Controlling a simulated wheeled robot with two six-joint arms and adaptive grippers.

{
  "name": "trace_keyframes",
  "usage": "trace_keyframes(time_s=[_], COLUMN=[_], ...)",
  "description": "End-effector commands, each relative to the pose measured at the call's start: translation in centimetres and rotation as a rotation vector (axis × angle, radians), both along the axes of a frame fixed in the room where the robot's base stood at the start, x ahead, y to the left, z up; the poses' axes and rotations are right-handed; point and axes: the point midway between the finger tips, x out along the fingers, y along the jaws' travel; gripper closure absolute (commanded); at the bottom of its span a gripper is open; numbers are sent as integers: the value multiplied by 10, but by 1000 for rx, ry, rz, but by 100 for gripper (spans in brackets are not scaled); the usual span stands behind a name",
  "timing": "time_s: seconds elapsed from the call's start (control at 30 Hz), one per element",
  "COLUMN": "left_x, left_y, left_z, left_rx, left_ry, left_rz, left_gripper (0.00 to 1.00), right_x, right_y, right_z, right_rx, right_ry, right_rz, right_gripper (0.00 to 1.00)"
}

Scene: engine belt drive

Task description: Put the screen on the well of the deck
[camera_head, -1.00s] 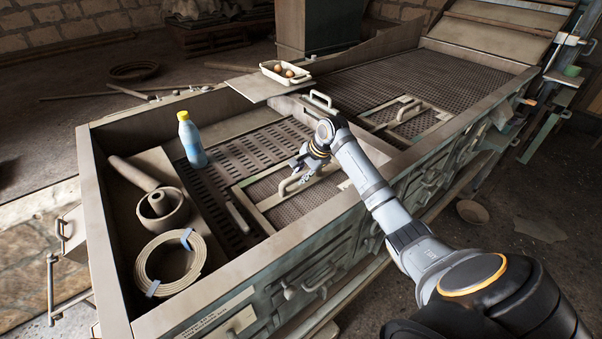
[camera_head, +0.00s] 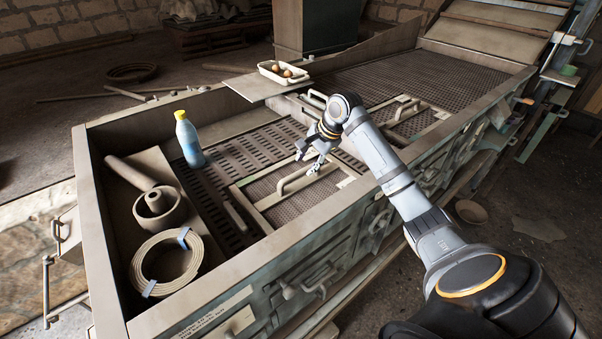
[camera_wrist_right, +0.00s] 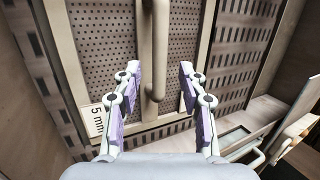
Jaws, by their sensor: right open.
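The screen (camera_head: 270,187), a framed mesh panel with a raised bar handle (camera_head: 309,180), lies on the near slotted deck (camera_head: 250,150). The well's edges are hidden under or beside the frame, so I cannot tell how flush it sits. In the right wrist view, the screen's mesh (camera_wrist_right: 105,45), a "5 mm" label (camera_wrist_right: 97,121) and the handle (camera_wrist_right: 159,50) show. My right gripper (camera_head: 307,164) is open above the screen, its fingers on either side of the handle in the wrist view and apart from it. My left gripper is not in view.
A blue bottle (camera_head: 188,140) stands on the slotted deck. A coiled belt (camera_head: 167,262) and a bowl-like part (camera_head: 160,212) lie at left. A second framed mesh panel (camera_head: 405,118) lies further back. A white tray (camera_head: 284,73) sits on a board. The deck's walls surround the work.

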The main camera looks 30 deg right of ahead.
Motion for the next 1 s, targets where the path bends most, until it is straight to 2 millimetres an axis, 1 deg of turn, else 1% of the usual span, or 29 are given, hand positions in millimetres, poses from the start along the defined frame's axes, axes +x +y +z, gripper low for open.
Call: trace_keyframes(time_s=[0.03,0.13,0.2,0.3,0.4,0.87,0.93,0.97,1.0], left_x=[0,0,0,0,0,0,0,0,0], left_y=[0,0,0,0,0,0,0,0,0], left_z=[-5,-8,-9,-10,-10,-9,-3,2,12], left_rx=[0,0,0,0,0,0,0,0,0], left_ry=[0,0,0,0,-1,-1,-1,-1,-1], left_rz=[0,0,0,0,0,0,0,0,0], left_gripper=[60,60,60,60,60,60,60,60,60], right_x=[-4,-12,-16,-19,-20,-20,-20,-20,-20], right_y=[-4,-7,-8,-9,-9,-9,-9,-9,-9], right_z=[9,27,36,43,46,47,53,58,68], right_rx=[-5,-3,-3,-1,1,1,0,0,0], right_ry=[-3,-2,-1,0,1,1,0,0,0], right_rz=[-2,-2,-1,-1,-2,0,-1,-1,-1], right_gripper=[58,58,58,58,58,58,58,58,58])
